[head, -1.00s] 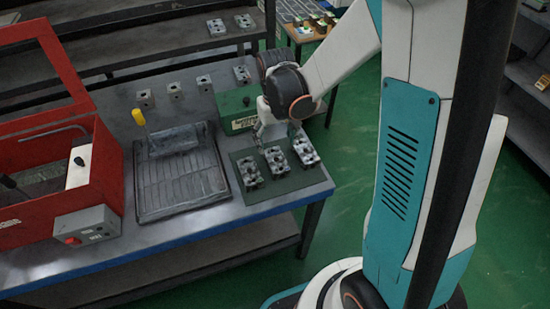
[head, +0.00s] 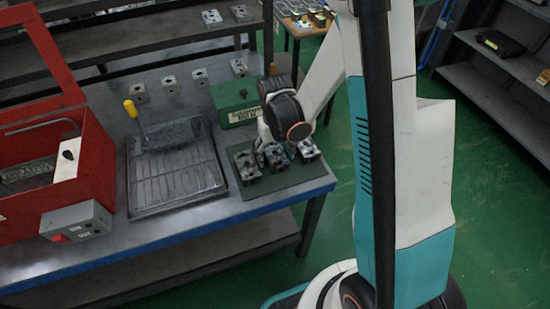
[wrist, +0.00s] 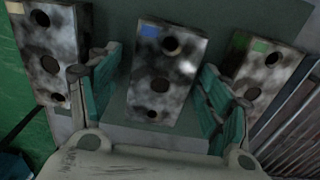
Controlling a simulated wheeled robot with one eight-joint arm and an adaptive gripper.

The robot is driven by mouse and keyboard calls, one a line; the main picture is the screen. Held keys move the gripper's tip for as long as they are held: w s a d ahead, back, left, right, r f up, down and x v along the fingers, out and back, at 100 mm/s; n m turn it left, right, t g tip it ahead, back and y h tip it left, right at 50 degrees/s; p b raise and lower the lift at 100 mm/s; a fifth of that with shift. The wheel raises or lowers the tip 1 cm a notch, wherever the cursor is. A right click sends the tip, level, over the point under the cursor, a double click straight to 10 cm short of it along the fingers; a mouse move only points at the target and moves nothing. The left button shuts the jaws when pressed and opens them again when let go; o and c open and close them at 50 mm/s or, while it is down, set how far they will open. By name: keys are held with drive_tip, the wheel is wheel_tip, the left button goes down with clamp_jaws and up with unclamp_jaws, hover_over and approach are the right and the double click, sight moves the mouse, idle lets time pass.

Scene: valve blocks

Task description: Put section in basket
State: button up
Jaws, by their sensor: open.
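Three grey, mottled valve sections stand in a row on a dark green mat (head: 295,183) at the bench's right end: left (head: 246,168), middle (head: 275,160) and right (head: 308,150). A grey mesh-like shape (head: 28,172), perhaps the basket, lies inside the red cabinet.
A ribbed drain tray (head: 175,178) with a yellow-handled tool (head: 131,108) lies left of the mat. A green box (head: 236,101) stands behind the mat. Several small blocks line the bench's back. The red cabinet (head: 97,165) has a grey control box (head: 77,222).

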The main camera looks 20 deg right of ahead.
drive_tip(key=shift+r, duration=0.1)
drive_tip(key=c, duration=1.6)
